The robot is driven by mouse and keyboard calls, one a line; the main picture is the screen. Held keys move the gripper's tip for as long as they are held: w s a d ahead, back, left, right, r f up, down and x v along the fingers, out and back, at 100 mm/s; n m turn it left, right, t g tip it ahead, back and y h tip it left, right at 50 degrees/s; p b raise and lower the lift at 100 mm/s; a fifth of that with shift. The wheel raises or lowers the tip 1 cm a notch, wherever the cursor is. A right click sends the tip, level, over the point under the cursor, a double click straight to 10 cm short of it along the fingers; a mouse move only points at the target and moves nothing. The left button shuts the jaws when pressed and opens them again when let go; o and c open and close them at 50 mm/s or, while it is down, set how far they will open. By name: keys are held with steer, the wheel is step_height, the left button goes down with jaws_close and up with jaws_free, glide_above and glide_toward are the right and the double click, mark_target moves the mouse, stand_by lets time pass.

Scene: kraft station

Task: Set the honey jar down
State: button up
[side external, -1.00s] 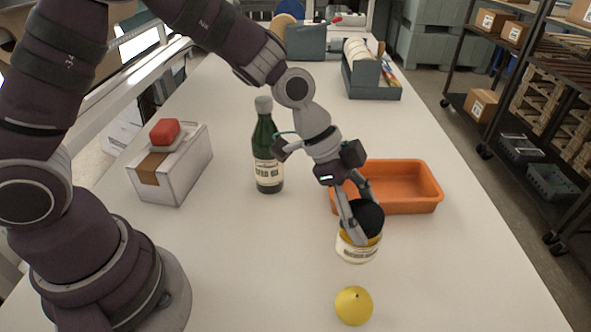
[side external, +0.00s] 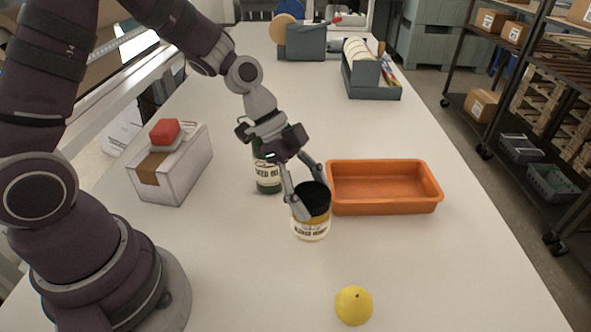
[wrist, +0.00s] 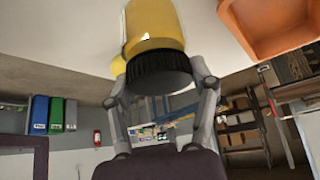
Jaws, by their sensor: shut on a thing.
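The honey jar (side external: 311,228) has a black lid, amber contents and a pale label. My gripper (side external: 307,198) is shut on it, with a finger on each side near the lid. The jar looks upright, in front of and left of the orange tray. I cannot tell whether its base touches the table. In the wrist view the jar (wrist: 152,28) shows as a yellow body with its black ribbed lid (wrist: 158,68) between my fingers.
The orange tray (side external: 385,209) is empty, just right of the jar. A green bottle (side external: 268,178) stands behind my gripper. A white box (side external: 180,180) with a red-topped item (side external: 164,132) is at left. The table's front middle is mostly clear.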

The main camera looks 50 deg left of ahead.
steer(key=shift+f, duration=1.7)
steer(key=shift+f, duration=0.1)
steer(key=o, duration=1.2)
steer(key=v, duration=1.3)
steer(key=s+r+n+t+y, duration=0.1)
steer(key=s+n+y, duration=0.1)
steer(key=n, duration=0.3)
steer(key=s+a+r+n+t+y, duration=0.1)
steer(key=s+r+n+y, duration=0.1)
steer(key=s+n, duration=0.1)
steer(key=s+r+n+t+y, duration=0.1)
steer(key=s+n+y, duration=0.1)
steer(key=n, duration=0.4)
steer(key=shift+s+a+r+n+t, duration=0.25)
steer(key=shift+s+a+n+t, duration=0.05)
steer(key=shift+s, duration=0.4)
